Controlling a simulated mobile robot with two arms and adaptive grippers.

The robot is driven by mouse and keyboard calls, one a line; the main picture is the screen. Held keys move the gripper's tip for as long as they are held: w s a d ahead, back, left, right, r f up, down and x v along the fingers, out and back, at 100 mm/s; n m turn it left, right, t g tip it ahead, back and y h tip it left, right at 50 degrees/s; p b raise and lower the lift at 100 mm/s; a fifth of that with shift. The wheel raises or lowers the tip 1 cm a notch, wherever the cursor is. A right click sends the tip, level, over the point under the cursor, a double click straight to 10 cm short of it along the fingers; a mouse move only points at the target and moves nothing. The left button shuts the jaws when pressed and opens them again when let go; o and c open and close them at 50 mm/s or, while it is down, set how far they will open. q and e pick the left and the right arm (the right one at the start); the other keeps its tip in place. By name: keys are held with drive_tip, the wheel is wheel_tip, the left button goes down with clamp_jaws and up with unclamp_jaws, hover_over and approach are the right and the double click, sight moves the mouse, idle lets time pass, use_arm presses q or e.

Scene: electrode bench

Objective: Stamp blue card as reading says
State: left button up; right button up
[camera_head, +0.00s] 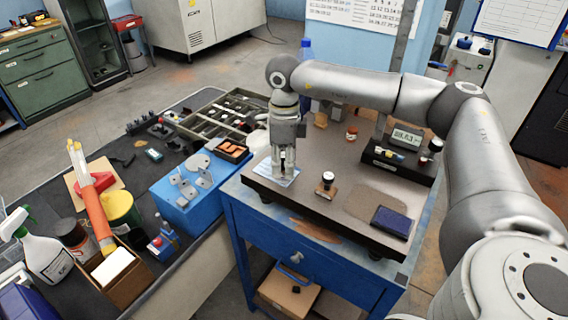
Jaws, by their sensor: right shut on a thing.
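My right gripper (283,166) points down at the left part of the dark board (255,184), over a light blue card (266,171). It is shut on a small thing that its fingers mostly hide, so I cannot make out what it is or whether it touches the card. A dark blue pad (391,222) lies at the board's front right. A meter with a pale display (407,137) stands at the back right; its digits are too small to read. My left gripper is not in view.
A black holder (398,166) below the meter carries small items, including a dark-knobbed one (431,152). A small orange-brown jar (352,133) stands behind. A blue box (190,205) with metal parts, a sorting tray (222,120) and a spray bottle (42,250) occupy the left bench.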

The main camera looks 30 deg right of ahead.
drive_tip(key=shift+r+p, duration=1.6)
drive_tip(key=shift+r, duration=1.4)
